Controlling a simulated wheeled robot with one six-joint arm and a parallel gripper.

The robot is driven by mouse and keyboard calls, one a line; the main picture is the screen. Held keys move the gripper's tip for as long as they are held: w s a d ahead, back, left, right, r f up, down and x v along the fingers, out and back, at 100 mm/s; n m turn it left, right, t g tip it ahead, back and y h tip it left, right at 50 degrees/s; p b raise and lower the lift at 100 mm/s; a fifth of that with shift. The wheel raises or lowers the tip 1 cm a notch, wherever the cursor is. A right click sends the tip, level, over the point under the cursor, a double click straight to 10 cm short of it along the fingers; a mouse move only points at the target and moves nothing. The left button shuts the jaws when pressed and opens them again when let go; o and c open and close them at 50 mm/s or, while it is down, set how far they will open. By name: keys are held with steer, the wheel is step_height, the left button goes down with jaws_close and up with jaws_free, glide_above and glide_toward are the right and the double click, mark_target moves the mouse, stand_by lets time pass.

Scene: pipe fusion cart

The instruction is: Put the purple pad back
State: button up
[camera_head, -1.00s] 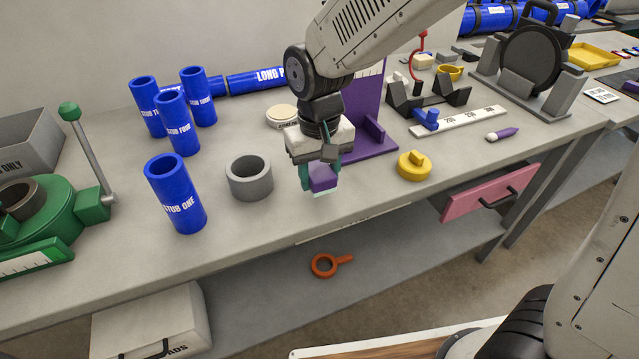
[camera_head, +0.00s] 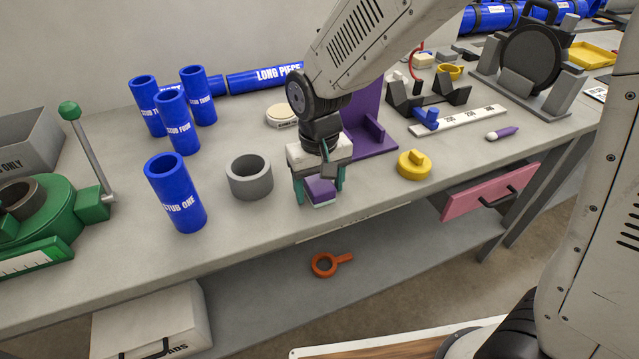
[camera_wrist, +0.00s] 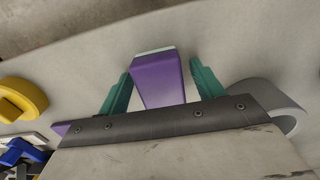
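The purple pad (camera_head: 320,188) is a small block with a pale face at one end. It appears to rest on the workbench near its front edge. My gripper (camera_head: 320,190) is above it, pointing down, with its teal fingers spread on either side of the pad. In the wrist view, the pad (camera_wrist: 158,80) lies between the fingers, with a gap on each side. A purple stand (camera_head: 372,135) with an upright plate is just behind and to the right, partly hidden by my arm.
A grey ring (camera_head: 249,178) and blue stub one (camera_head: 177,195) stand to the left. A yellow knobbed piece (camera_head: 413,166) is to the right. A round pale tin (camera_head: 281,115) lies behind. The bench's front edge (camera_head: 345,216) is close to the pad.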

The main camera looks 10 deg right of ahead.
mark_target(319, 182)
step_height(319, 182, up, 12)
steer(key=shift+r, duration=0.2)
stand_by(0.4)
steer(key=s+d+r+m, duration=0.1)
steer(key=s+d+r, duration=0.1)
steer(key=s+d, duration=0.3)
steer(key=s+d+r+m, duration=0.1)
steer(key=s+d+r, duration=0.15)
steer(key=d, duration=0.45)
steer(key=s+d+m+t, duration=0.1)
steer(key=s+d, duration=0.7)
steer(key=s, duration=0.3)
steer(key=shift+s+d+f, duration=0.15)
steer(key=shift+s+d, duration=0.15)
steer(key=shift+t, duration=0.3)
